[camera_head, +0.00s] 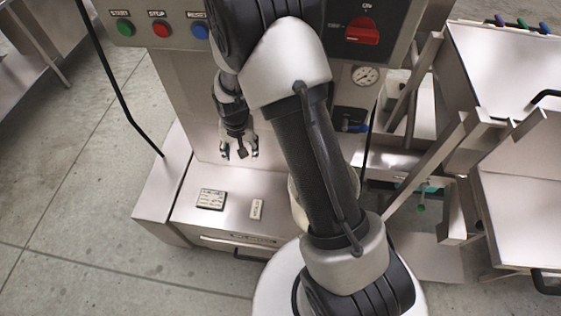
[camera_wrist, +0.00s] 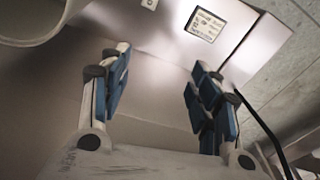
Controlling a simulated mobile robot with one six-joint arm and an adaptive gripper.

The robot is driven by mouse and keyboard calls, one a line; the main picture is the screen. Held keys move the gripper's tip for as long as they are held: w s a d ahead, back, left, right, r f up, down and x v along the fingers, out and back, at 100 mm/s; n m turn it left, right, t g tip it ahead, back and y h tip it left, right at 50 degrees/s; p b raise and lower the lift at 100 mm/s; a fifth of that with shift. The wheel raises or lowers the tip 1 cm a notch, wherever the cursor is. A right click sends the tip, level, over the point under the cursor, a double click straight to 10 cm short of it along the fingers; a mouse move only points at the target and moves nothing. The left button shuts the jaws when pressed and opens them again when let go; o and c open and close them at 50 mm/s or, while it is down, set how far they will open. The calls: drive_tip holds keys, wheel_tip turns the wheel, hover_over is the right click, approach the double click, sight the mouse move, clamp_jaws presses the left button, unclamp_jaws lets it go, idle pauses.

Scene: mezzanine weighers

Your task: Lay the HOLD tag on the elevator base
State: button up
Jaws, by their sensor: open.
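A small pale tag (camera_head: 257,209) with faint marks lies on the steel ledge (camera_head: 228,221) at the foot of the machine. A larger dark-edged plate with printed lines (camera_head: 211,199) lies to its left. I cannot read HOLD on either. My gripper (camera_head: 240,151) is open and empty, above the back of the ledge and apart from both. In the wrist view its blue-padded fingers (camera_wrist: 157,80) are spread with nothing between them. The printed plate (camera_wrist: 206,25) shows beyond them at upper right, and the small tag (camera_wrist: 150,4) is at the top edge, partly cut off.
The machine front rises behind the ledge with START, STOP and RESET buttons (camera_head: 158,29), a red rotary switch (camera_head: 362,31) and a gauge (camera_head: 366,76). Steel frames and trays (camera_head: 505,65) stand at right. A black cable (camera_head: 119,105) hangs at left.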

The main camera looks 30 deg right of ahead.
drive_tip(key=s+r+n+t, duration=0.1)
drive_tip(key=s+r, duration=0.4)
drive_tip(key=r, duration=0.6)
drive_tip(key=s+r+n+t, duration=0.1)
drive_tip(key=s+r, duration=0.4)
drive_tip(key=r, duration=0.6)
drive_tip(key=s+r+n, duration=0.1)
drive_tip(key=s+r, duration=0.2)
drive_tip(key=s, duration=0.5)
drive_tip(key=s+r+n+t, duration=0.1)
drive_tip(key=s+r, duration=0.3)
drive_tip(key=s, duration=0.4)
drive_tip(key=shift+d+n, duration=0.3)
drive_tip(key=shift+n, duration=0.2)
